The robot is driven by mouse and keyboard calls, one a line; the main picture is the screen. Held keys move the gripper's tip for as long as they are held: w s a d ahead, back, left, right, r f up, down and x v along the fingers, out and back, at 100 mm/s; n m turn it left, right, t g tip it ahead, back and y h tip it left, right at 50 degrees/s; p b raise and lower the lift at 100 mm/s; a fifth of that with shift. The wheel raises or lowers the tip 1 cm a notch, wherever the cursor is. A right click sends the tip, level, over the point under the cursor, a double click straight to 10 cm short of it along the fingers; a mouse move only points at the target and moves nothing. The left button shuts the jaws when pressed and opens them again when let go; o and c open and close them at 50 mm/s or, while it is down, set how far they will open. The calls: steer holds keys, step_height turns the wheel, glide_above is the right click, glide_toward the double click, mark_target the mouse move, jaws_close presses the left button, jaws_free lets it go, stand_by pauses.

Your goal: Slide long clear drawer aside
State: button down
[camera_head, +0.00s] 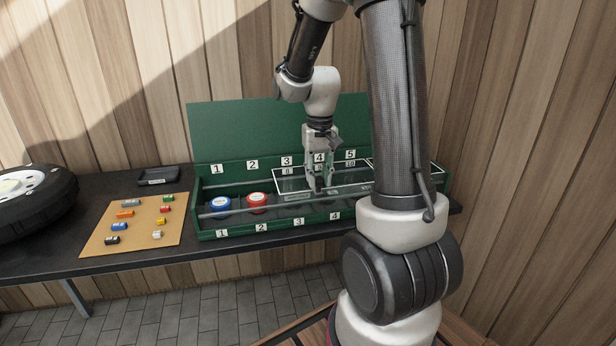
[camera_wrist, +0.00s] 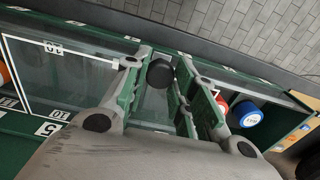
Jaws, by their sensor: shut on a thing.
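A green case (camera_head: 208,237) with numbered front and back edges stands on the bench. A clear drawer (camera_head: 290,183) with a white outline lies in its middle, a flat see-through panel with a dark round knob (camera_wrist: 160,73). My gripper (camera_head: 319,187) reaches down into the case over this panel. In the wrist view its green fingers stand on either side of the knob and are shut on it. The fingers and my arm hide part of the drawer. Another clear panel with a white edge (camera_wrist: 88,55) shows at the left of the wrist view.
A blue round item (camera_head: 220,206) and a red one (camera_head: 257,202) sit in the case's left part. A tan board (camera_head: 140,226) with small coloured pieces, a black tray (camera_head: 158,176) and a wheel (camera_head: 30,200) lie further left. My arm covers the case's right part.

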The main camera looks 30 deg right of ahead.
steer(key=shift+d, duration=0.15)
steer(key=c, duration=1.1)
jaws_free()
steer(key=shift+d, duration=0.15)
steer(key=shift+c, duration=0.2)
step_height(320, 180, up, 12)
